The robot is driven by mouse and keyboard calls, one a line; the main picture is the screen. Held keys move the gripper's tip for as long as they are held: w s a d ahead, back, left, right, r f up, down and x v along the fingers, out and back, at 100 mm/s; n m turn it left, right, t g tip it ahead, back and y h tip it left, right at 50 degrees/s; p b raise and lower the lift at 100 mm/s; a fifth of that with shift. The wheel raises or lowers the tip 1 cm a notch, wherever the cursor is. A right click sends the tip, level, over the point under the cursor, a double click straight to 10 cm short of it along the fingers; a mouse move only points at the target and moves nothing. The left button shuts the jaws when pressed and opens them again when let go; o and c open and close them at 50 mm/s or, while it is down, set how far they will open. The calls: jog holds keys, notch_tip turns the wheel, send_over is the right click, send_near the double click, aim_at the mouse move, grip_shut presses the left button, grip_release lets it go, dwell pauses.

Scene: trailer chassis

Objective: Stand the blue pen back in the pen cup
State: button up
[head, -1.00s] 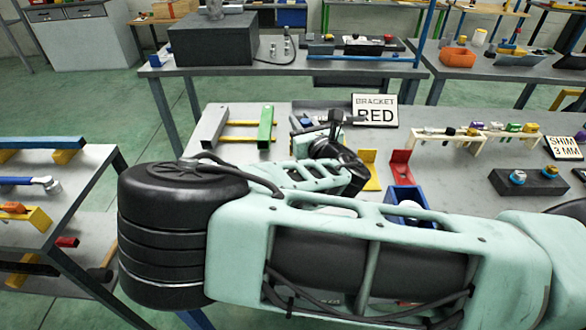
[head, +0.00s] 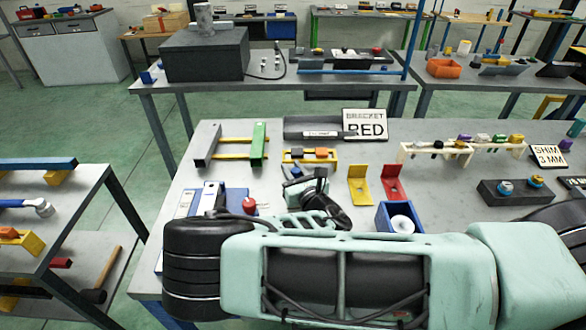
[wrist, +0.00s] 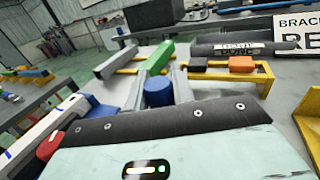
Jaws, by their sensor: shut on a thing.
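My gripper (wrist: 160,82) shows in the wrist view as two grey fingers shut on a blue cylinder, apparently the blue pen (wrist: 158,93), seen nearly end-on. In the head view my gripper (head: 293,170) is small and partly hidden behind my wrist, over the grey workbench. A little blue shows at its fingers there, but the pen's length and tilt cannot be told. I cannot pick out the pen cup with certainty in either view; my arm covers part of the bench.
A yellow rack with orange and dark parts (head: 310,156) stands just beyond the gripper. A green-ended stand (head: 258,145) is behind left. Yellow (head: 360,186) and red (head: 393,183) brackets and a blue bin (head: 383,216) lie right. A red knob (head: 249,205) is left.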

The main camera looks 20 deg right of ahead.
jog(key=shift+f, duration=0.15)
jog(key=o, duration=1)
jog(key=shift+r, duration=0.2)
jog(key=s+b, duration=0.4)
jog(key=s, duration=0.8)
jog(key=shift+d, duration=0.45)
